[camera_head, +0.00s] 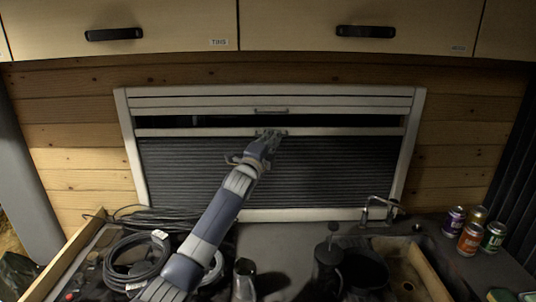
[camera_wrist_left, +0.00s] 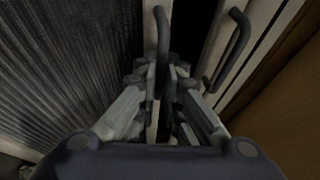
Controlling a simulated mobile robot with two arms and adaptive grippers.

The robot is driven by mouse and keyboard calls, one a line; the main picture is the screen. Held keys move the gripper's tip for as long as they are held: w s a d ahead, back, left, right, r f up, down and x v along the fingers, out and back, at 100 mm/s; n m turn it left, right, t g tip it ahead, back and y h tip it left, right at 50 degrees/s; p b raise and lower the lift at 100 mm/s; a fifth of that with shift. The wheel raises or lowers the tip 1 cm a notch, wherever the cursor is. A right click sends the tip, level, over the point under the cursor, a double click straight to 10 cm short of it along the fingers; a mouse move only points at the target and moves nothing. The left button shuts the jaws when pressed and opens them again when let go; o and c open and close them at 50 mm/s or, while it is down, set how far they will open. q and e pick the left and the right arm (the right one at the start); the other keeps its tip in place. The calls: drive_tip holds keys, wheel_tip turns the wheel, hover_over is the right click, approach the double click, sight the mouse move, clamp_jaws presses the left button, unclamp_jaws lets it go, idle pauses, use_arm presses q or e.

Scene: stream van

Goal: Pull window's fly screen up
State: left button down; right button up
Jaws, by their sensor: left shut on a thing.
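The window (camera_head: 120,150) has a pale frame set in the wooden wall. Its dark pleated fly screen (camera_head: 330,170) fills most of the opening, with a pale top rail (camera_head: 350,131) a little below the upper blind's rail (camera_head: 340,102). A narrow dark gap lies between the two rails. My left gripper (camera_head: 269,137) is at the middle of the fly screen's rail, shut on its dark handle, which shows between the fingers in the left wrist view (camera_wrist_left: 161,40). The upper rail's handle (camera_head: 271,111) is just above and free; it also shows in the left wrist view (camera_wrist_left: 232,45). My right gripper is not in view.
Wooden cabinets with black handles (camera_head: 114,34) hang above the window. The counter below holds coiled cables (camera_head: 130,262), a moka pot (camera_head: 244,280), a dark French press (camera_head: 328,265), a tap (camera_head: 378,208) by a sink, and several cans (camera_head: 470,238) at the right.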

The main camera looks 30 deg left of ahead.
use_arm(q)
drive_tip(key=shift+r+p, duration=0.8)
drive_tip(key=shift+r, duration=1.35)
drive_tip(key=c, duration=1.7)
unclamp_jaws()
drive_tip(key=shift+v, duration=4.1)
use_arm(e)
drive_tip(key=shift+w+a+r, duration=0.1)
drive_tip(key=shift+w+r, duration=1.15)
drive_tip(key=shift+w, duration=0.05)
use_arm(q)
drive_tip(key=shift+w+f, duration=0.1)
